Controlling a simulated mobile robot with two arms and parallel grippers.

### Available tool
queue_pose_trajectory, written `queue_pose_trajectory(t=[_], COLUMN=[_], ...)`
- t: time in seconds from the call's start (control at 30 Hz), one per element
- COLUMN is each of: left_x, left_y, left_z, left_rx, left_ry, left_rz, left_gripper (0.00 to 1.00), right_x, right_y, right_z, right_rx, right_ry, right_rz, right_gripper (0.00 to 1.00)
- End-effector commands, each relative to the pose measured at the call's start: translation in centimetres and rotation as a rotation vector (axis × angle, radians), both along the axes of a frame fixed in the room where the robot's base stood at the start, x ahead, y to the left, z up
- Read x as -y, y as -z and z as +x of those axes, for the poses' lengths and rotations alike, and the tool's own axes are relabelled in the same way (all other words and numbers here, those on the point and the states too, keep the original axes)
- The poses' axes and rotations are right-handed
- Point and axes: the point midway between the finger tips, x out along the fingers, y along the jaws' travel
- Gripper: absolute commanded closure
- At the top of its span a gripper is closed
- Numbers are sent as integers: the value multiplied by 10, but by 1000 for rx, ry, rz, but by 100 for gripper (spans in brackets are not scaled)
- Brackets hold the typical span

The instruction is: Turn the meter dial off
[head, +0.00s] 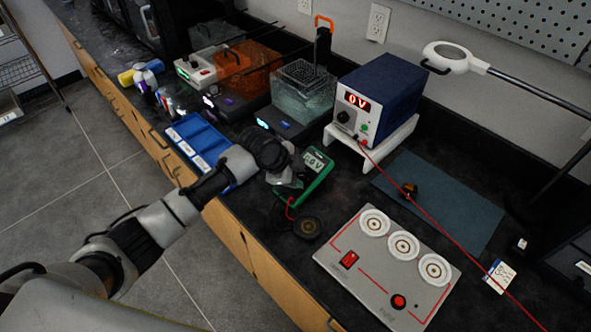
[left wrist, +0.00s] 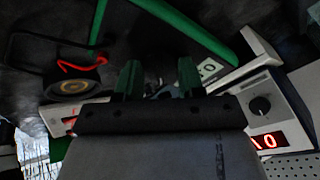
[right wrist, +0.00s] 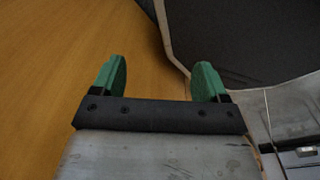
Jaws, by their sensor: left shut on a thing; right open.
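The meter (head: 318,170) is a green-edged handheld multimeter on the dark bench, with a lit display that seems to read 0.0 V. My left gripper (head: 285,178) is over the lower part of its face, in front of the dial. In the left wrist view, the fingers (left wrist: 158,82) are close together at the meter, whose green rim (left wrist: 205,33) shows behind them. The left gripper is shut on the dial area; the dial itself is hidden. My right gripper (right wrist: 160,80) is open and empty, away from the bench top, with a wooden surface beyond it.
A blue power supply (head: 378,95) reading 0V stands on a white stand behind the meter. A grey panel (head: 385,270) with three round sockets lies to the right. A blue tray (head: 200,145) is left of the meter. A red lead (head: 440,225) crosses the bench.

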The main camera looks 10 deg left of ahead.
Motion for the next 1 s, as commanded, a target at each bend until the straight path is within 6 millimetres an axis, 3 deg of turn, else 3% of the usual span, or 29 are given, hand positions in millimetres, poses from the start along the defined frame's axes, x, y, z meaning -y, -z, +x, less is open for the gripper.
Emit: queue_pose_trajectory(t=[0.03,0.5,1.0], left_x=[1,1,0], left_y=[-5,-5,-2], left_z=[-1,-1,0], left_rx=[-12,-111,-188], left_ry=[-33,-434,-758], left_rz=[-14,-163,-282], left_gripper=[85,85,85], right_x=[0,0,2], right_y=[-11,-64,-98], right_z=[0,0,0], right_rx=[0,0,-1], right_ry=[0,0,-1], right_rz=[0,0,-2], right_gripper=[26,26,26])
